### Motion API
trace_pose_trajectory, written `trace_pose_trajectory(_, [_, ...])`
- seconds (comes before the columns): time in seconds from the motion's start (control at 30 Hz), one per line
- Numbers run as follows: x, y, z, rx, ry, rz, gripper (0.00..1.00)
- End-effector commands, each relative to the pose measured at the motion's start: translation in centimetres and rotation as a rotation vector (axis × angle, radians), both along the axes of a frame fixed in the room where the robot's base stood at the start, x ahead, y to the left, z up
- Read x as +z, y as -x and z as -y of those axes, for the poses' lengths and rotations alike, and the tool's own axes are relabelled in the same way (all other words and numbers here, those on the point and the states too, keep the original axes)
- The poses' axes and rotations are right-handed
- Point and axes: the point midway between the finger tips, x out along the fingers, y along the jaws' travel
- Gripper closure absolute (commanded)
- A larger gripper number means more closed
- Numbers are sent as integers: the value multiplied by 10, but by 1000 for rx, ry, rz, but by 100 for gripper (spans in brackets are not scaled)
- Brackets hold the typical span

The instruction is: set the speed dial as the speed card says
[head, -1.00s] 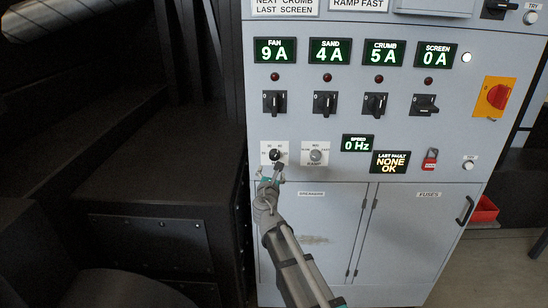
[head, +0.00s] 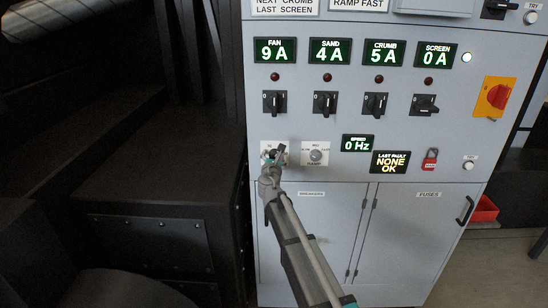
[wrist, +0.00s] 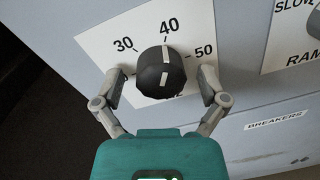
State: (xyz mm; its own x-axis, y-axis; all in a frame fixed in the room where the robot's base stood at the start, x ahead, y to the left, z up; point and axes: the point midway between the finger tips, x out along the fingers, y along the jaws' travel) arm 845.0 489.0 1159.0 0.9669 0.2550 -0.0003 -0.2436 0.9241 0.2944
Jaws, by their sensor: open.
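The speed dial (wrist: 161,72) is a round black knob with a white line, on a white plate marked 30, 40 and 50. Its line points roughly at 40 in the wrist view. My gripper (wrist: 160,76) is open, with one finger on each side of the dial; I cannot tell whether either finger touches it. In the head view my gripper (head: 274,156) covers most of the dial. The speed display (head: 358,143) reads 0 Hz. No card naming a speed is readable; two signs (head: 284,7) at the top are cut off.
The ramp dial (head: 316,154) is just right of the speed dial. Above are several black switches (head: 325,103) and green current displays (head: 330,51). Dark machinery stands at the left.

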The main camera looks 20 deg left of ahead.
Motion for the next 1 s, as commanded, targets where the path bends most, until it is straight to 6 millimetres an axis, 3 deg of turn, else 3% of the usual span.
trace_pose_trajectory(0.2, [0, 0, 0, 0, 0, 0, 8])
trace_pose_trajectory(0.23, [0, 0, 0, 0, 0, 0, 11])
trace_pose_trajectory(0.67, [0, 0, 0, 0, 0, 0, 90])
trace_pose_trajectory(1.0, [0, 0, 0, 0, -33, -11, 90])
